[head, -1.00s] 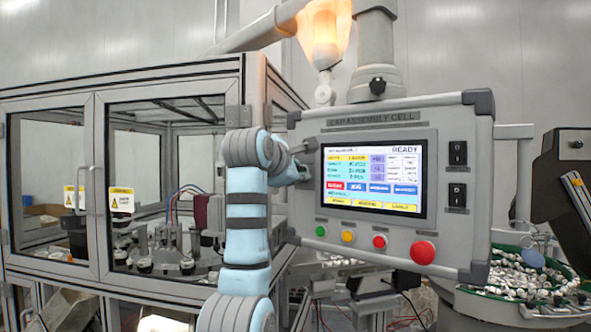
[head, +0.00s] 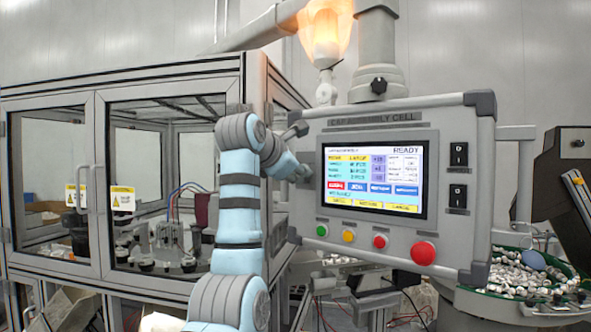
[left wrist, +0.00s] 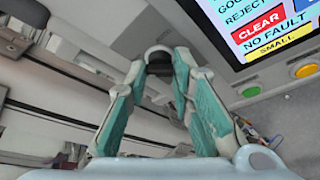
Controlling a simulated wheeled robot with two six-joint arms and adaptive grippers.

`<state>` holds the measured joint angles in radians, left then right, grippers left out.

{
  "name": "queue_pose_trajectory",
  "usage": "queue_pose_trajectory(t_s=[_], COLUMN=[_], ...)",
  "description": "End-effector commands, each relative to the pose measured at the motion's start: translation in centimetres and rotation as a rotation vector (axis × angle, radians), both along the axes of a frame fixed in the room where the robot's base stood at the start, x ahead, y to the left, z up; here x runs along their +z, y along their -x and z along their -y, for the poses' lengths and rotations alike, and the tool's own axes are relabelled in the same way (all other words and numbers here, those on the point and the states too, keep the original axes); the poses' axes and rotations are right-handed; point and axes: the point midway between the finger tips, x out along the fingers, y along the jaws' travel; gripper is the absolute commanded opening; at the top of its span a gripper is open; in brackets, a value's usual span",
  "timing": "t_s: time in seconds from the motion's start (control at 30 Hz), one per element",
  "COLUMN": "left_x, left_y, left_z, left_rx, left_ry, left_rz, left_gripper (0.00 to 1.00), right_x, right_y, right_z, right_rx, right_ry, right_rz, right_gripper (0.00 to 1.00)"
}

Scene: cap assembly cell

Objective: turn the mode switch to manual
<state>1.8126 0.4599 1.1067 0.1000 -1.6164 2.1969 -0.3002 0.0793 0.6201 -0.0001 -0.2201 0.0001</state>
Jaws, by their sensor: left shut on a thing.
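The control panel (head: 470,230) carries a lit screen (head: 374,177) reading READY. My left gripper (head: 302,170) is at the panel's left edge, beside the screen. The left wrist view shows its two teal fingers (left wrist: 160,78) closed around a small grey and dark knob, the mode switch (left wrist: 158,52). The fingers cover most of the switch, and its pointer setting cannot be read. In the head view my own gripper and wrist hide the switch. My right gripper is in neither view.
Below the screen are green (head: 322,230), yellow (head: 348,236) and red (head: 380,241) buttons and a larger red button (head: 423,253). The glazed machine enclosure (head: 95,200) stands close on the left.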

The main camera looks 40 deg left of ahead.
Motion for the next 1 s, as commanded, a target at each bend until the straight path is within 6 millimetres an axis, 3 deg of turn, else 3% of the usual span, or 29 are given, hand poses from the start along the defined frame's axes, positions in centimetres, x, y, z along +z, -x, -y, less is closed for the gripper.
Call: queue_pose_trajectory(t_s=[0.07, 0.1, 0.23, 0.57, 0.83, 1.0], left_x=[-0.1, -0.1, -0.1, 0.1, 1.7, 2.0], left_y=[0.0, 0.0, 0.0, 0.4, 5.3, 6.9], left_z=[0.0, 0.0, 0.0, 0.1, 1.7, 2.2], left_rx=[-0.001, -0.001, -0.001, 0.001, 0.001, 0.0], left_ry=[0.001, 0.001, 0.001, 0.0, -0.001, 0.0], left_rz=[-0.003, -0.003, -0.002, 0.001, 0.003, -0.001], left_gripper=[0.0, 0.23, 0.42, 0.42, 0.42, 0.42], right_x=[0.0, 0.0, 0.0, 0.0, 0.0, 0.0], right_y=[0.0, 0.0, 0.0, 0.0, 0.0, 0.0], right_z=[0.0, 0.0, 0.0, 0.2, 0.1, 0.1], right_rx=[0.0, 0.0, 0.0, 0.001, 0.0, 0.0], right_ry=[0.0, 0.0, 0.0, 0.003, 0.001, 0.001], right_rz=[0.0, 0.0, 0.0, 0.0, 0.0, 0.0], right_gripper=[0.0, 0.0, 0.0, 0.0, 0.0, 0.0])
